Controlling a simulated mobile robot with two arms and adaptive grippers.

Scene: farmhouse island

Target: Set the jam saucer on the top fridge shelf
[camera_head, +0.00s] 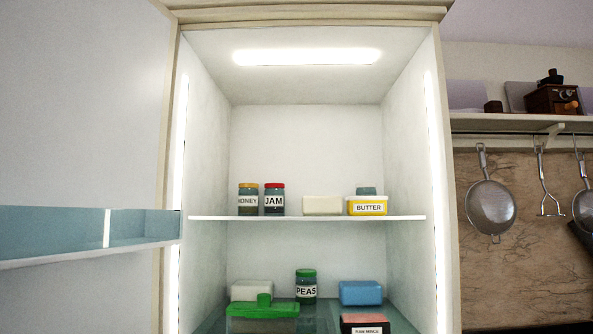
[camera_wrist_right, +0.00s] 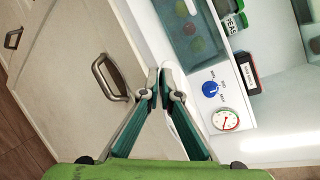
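The top fridge shelf (camera_head: 300,218) is a thin white board across the open fridge in the head view. A jam jar (camera_head: 274,200) with a red lid stands on it, beside a honey jar (camera_head: 248,200) with a yellow lid. My left gripper is not in view.
A pale block (camera_head: 322,206) and a butter tub (camera_head: 367,206) occupy the shelf's right half. The shelf's front strip and left end look bare. The fridge door (camera_head: 85,120) stands open at left. Below are a peas jar (camera_head: 306,285), a blue box (camera_head: 361,293) and a green-lidded container (camera_head: 262,311).

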